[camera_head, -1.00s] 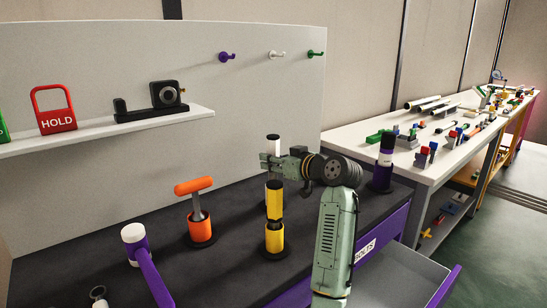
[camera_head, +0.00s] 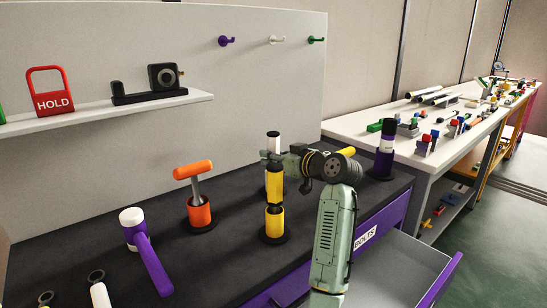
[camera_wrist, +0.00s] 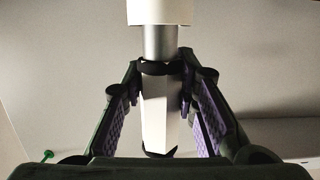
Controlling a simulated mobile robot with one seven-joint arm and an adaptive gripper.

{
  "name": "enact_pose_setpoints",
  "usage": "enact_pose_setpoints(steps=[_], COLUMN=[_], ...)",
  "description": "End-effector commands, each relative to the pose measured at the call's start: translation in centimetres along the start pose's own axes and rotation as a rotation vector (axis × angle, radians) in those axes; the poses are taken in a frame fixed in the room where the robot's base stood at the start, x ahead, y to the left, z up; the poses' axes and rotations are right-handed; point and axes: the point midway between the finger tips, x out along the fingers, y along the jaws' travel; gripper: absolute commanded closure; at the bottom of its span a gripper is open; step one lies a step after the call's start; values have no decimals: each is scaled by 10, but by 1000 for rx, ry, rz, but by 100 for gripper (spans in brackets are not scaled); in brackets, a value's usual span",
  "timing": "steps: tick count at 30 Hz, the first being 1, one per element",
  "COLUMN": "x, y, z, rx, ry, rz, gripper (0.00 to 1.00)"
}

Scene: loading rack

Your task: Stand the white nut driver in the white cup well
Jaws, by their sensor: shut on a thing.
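The white nut driver (camera_head: 273,144) stands upright, its white and black handle showing above my gripper (camera_head: 271,159) in the head view. In the wrist view my gripper (camera_wrist: 156,90) is shut on the handle (camera_wrist: 154,110), with the purple-padded fingers at either side. The bare metal shaft (camera_wrist: 158,42) runs into the white cup well (camera_wrist: 160,10), which is cut off by the top edge. In the head view the cup is mostly hidden behind the yellow driver and my gripper. How deep the shaft sits cannot be told.
A yellow driver in a yellow cup (camera_head: 275,224) stands right in front. An orange tool in an orange cup (camera_head: 199,213) is to the left, beside a purple-handled mallet (camera_head: 150,262). A purple cup (camera_head: 384,160) stands at right. An open drawer (camera_head: 400,268) juts out below.

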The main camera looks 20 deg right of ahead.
Motion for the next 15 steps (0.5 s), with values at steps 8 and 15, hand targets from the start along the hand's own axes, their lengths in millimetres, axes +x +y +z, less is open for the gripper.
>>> enact_pose_setpoints(steps=[8, 15], x=[0, 1], y=[0, 0], z=[3, 5], rx=[0, 0], ry=[1, 1], rz=[0, 0], gripper=[100, 100])
